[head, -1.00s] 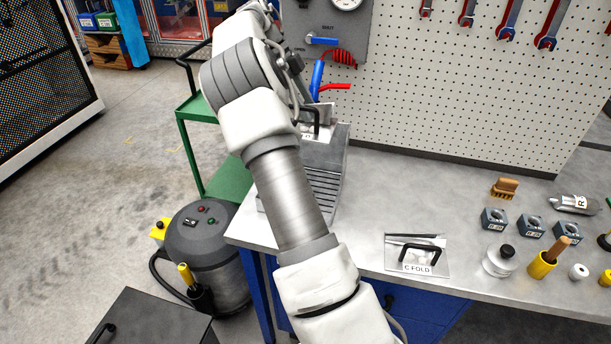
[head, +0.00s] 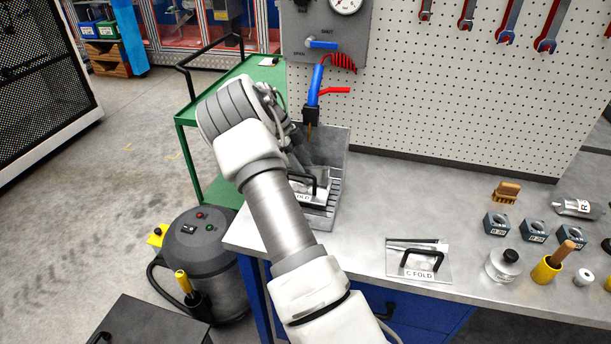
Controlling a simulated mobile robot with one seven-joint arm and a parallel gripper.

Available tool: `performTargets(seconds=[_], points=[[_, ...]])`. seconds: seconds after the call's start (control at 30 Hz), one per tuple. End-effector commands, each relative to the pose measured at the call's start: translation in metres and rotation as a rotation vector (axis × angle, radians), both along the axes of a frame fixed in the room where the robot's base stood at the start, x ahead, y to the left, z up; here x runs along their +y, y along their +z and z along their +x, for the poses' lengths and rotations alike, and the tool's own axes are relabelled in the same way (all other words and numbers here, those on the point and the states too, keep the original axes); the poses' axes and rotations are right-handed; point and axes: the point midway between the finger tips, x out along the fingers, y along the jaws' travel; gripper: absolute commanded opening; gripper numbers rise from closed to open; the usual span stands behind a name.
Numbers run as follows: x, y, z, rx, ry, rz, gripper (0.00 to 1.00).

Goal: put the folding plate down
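A folding plate (head: 300,197) with a black handle and a label ending in "OLD" shows just right of my forearm, over or in the grey ribbed tray (head: 335,180) on the bench. My arm hides its left part, and I cannot tell whether it touches the tray. My gripper (head: 294,160) is at that plate, mostly hidden behind my own wrist; its fingertips do not show clearly. A second plate, labelled "C FOLD" (head: 418,274), lies flat near the bench's front edge, apart from my gripper.
A blue air gun (head: 315,85) with a red lever hangs above the tray. Right on the bench (head: 375,190) are a brush (head: 505,191), grey blocks (head: 533,229), a bottle (head: 503,265) and yellow cups. The bench between tray and blocks is clear. A green cart (head: 222,190) stands left.

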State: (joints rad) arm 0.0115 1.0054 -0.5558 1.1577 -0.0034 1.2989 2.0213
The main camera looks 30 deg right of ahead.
Motion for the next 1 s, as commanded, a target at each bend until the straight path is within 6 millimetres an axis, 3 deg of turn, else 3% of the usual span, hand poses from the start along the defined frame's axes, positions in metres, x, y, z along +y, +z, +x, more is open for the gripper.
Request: performTargets(seconds=[0.17,0.5,0.53,0.6,0.7,1.0], points=[[0.000,-0.022,0.000,0.001,0.001,0.000,0.00],[0.000,-0.026,0.000,-0.001,0.000,-0.001,0.00],[0.000,-0.026,0.000,0.000,0.001,0.001,0.60],[0.000,-0.026,0.000,0.000,0.001,0.001,0.73],[0.000,-0.026,0.000,0.000,0.001,0.000,0.85],[0.000,-0.022,0.000,0.000,0.000,0.001,0.85]])
